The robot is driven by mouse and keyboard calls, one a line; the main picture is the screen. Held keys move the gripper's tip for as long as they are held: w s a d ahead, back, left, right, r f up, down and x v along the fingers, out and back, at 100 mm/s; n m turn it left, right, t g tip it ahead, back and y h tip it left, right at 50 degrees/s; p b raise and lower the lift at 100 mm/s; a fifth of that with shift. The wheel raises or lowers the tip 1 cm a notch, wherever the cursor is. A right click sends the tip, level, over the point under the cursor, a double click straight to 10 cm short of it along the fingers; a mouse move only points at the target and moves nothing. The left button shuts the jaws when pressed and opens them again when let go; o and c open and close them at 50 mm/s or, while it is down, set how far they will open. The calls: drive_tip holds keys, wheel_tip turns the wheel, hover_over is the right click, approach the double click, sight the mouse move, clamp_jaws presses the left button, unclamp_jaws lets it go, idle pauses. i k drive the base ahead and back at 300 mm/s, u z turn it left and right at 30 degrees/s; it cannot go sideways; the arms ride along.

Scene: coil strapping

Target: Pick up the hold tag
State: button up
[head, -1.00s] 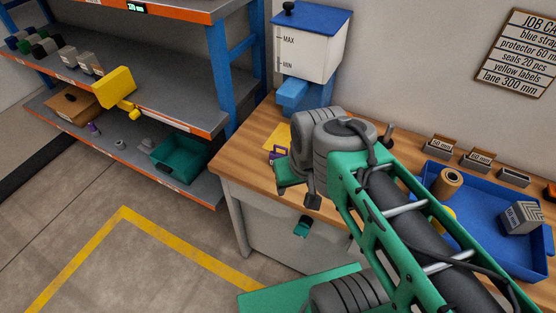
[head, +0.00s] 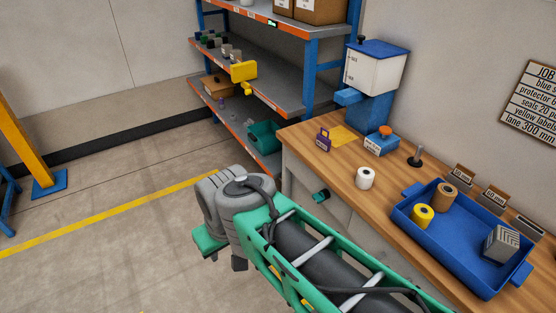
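A small purple piece with a loop on top and a pale face (head: 322,141) stands near the far left end of the wooden bench. A flat yellow sheet (head: 344,136) lies beside it. No readable label shows which of these is the hold tag. My green and grey arm reaches in from the lower right, left of and in front of the bench. My gripper's fingers do not show, and nothing is seen held.
The bench (head: 348,209) carries a white roll (head: 366,178), a blue box with an orange top (head: 383,143), a dark post (head: 417,155) and a blue tray (head: 473,265) with rolls and a grey block. A dispenser (head: 377,67) stands behind.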

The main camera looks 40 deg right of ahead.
sight(324, 144)
drive_tip(key=u, duration=0.6)
drive_tip(key=i, duration=1.5)
drive_tip(key=z, duration=1.2)
drive_tip(key=i, duration=0.85)
drive_tip(key=z, duration=0.9)
